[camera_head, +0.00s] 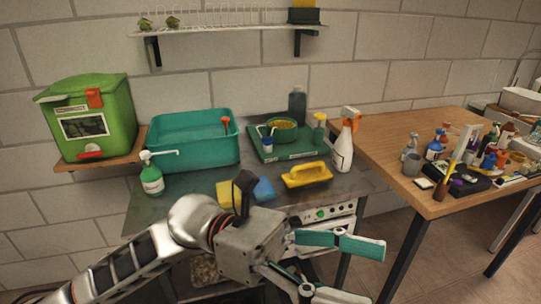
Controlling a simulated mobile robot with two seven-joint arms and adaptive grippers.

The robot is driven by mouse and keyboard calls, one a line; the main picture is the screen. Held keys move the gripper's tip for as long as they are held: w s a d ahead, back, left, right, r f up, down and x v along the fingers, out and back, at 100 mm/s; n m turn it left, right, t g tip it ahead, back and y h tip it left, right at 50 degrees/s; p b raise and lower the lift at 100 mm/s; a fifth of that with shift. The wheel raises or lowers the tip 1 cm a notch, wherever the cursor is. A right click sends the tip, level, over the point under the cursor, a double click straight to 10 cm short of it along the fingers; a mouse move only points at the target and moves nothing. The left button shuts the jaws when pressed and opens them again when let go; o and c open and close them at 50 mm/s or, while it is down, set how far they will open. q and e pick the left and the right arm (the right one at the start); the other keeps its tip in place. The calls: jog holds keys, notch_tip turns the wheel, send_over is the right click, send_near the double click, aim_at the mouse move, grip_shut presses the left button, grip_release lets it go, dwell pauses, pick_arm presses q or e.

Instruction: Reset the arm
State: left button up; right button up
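My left arm (130,266) comes in from the lower left and reaches across the front of the dark worktop (190,195). My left gripper (370,273) is at the bottom centre, in front of the oven front (335,212). Its two teal-padded fingers are spread apart with nothing between them. The lower finger is partly cut off by the bottom edge. My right gripper is not in view.
A yellow-handled brush (306,176), yellow sponge (229,194) and blue sponge (264,190) lie near the worktop's front. A green pump bottle (151,175), teal basin (190,160) and spray bottle (344,150) stand behind. A cluttered wooden table (385,133) is at right.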

pick_arm(q)
jog(key=w+a+n+t+h, duration=0.4)
jog(key=w+n+t+h, duration=0.3)
jog(key=w+n+t, duration=0.85)
jog(key=w+a+f+n+t+y+p, duration=0.1)
jog(key=w+a+f+n+t+y, duration=0.1)
jog(key=a+f+n+t+y, duration=0.55)
jog(key=w+a+f+n+t+y, duration=0.2)
jog(key=f+n+t+y, duration=0.2)
jog(key=f+n, duration=0.8)
jog(key=s+a+f+n+g+y, duration=0.25)
jog(key=a+f+n+y, duration=0.45)
jog(key=f+n, duration=0.45)
jog(key=s+a+f+n+g+y, duration=0.1)
jog(key=s+a+f+n+g, duration=0.1)
jog(key=s+f, duration=0.5)
jog(key=s+a+f+n+g+y+p, duration=0.1)
jog(key=s+a+f+n+g+y, duration=0.1)
jog(key=s+a+f+n, duration=0.2)
jog(key=s+a+f, duration=0.3)
jog(key=f, duration=0.3)
jog(key=shift+a+f, duration=0.2)
jog(key=shift+f, duration=0.05)
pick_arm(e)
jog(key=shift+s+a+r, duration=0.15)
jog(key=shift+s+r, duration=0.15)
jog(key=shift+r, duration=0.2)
pick_arm(q)
jog(key=shift+n+g+y, duration=0.25)
